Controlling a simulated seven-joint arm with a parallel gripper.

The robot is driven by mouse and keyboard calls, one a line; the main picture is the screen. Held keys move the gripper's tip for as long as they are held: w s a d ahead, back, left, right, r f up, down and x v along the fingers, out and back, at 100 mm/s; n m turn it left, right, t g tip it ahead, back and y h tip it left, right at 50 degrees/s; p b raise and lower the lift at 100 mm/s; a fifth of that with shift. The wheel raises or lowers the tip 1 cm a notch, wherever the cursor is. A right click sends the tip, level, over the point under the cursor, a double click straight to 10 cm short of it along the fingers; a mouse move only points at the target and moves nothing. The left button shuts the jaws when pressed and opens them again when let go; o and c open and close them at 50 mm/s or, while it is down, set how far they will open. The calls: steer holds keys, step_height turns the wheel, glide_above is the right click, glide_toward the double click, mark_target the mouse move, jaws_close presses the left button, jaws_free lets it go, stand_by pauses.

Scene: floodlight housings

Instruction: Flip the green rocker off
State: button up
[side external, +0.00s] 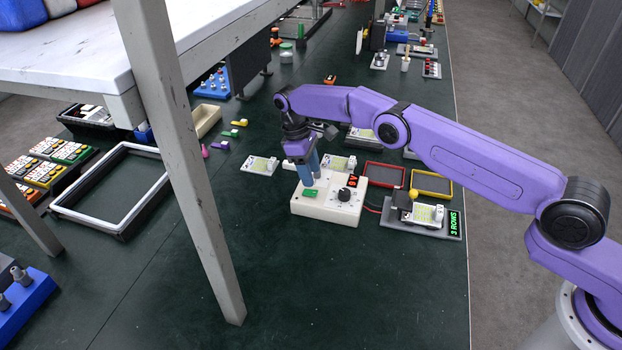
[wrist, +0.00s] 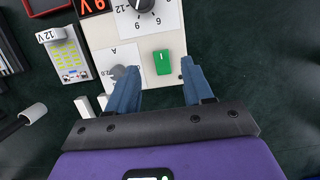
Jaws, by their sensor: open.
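The green rocker (wrist: 162,62) sits on the top face of a white power-supply box (wrist: 103,60), near the box's edge in the wrist view. In the side external view the green rocker (side external: 310,194) is at the left front of the white box (side external: 328,212). My gripper (wrist: 156,82) is open, with blue fingers on either side of the rocker's column in the wrist view and nothing between them. In the side external view my gripper (side external: 308,178) hangs just above the rocker, fingers pointing down. I cannot tell whether a fingertip touches the box. The rocker's tilt is too small to read.
A table leg (side external: 190,160) stands in the left foreground. The green bench in front of the box is clear.

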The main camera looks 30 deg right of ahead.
mark_target(310, 192)
steer(key=shift+r, duration=2.45)
steer(key=s+a+r+n+t+y, duration=0.1)
steer(key=s+a+r+n+t, duration=0.1)
steer(key=s+r, duration=1.4)
steer(key=s+d+f, duration=0.1)
steer(key=s+d, duration=0.4)
steer(key=s, duration=0.4)
steer(key=s+d+f+n+y, duration=0.1)
steer(key=s+d, duration=0.5)
steer(key=s, duration=0.4)
steer(key=s+d+f, duration=0.1)
steer(key=s+d, duration=0.4)
steer(key=s, duration=0.5)
steer(key=shift+s+d+f+n+y, duration=0.2)
steer(key=shift+d+f+n+y, duration=0.05)
steer(key=shift+d+n+y, duration=0.05)
